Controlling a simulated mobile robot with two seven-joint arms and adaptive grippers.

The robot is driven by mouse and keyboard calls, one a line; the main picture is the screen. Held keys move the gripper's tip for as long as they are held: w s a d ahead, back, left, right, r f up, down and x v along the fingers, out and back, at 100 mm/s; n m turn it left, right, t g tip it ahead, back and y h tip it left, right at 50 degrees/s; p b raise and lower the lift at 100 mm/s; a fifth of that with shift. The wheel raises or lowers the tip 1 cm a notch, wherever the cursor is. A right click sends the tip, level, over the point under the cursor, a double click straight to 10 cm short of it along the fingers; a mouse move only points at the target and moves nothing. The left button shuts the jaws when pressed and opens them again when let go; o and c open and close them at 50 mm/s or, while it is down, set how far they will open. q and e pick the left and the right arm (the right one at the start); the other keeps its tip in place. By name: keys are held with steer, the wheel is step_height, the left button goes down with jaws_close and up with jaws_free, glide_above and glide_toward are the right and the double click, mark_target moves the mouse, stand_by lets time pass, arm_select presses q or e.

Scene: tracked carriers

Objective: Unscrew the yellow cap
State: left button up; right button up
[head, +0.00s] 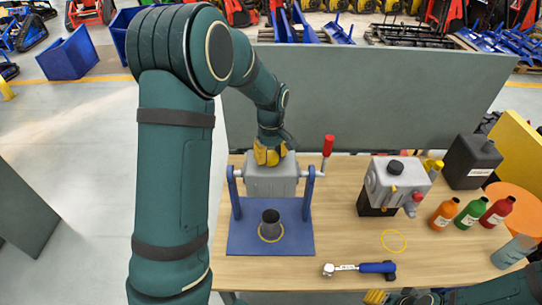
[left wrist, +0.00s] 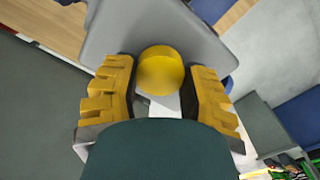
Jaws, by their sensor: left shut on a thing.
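The yellow cap (left wrist: 161,70) is round and sits on the grey tank (left wrist: 150,25), between my left fingers in the left wrist view. My left gripper (head: 270,153) comes down from above onto the top of the tank (head: 272,181) and hides the cap in the head view. It is shut on the cap. The tank hangs in a blue stand (head: 247,243) with a red-handled crank (head: 328,145) at its right. Part of my right gripper (head: 376,297) shows at the bottom edge of the head view; its fingertips are mostly cut off.
A dark cup (head: 271,218) with a yellow ring stands on the blue base. A ratchet wrench (head: 360,268), a yellow ring (head: 394,240), a second grey machine (head: 397,185), several coloured bottles (head: 470,214) and a black canister (head: 471,163) are on the wooden table (head: 345,240). A grey panel (head: 370,95) stands behind.

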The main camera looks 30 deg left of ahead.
arm_select(q)
steer(key=shift+s+f+n, duration=0.1)
steer(key=shift+n, duration=0.8)
steer(key=n, duration=0.3)
steer(key=shift+d+n, duration=0.1)
steer(key=shift+n, duration=0.3)
steer(key=n, duration=0.6)
steer(key=o, duration=1.2)
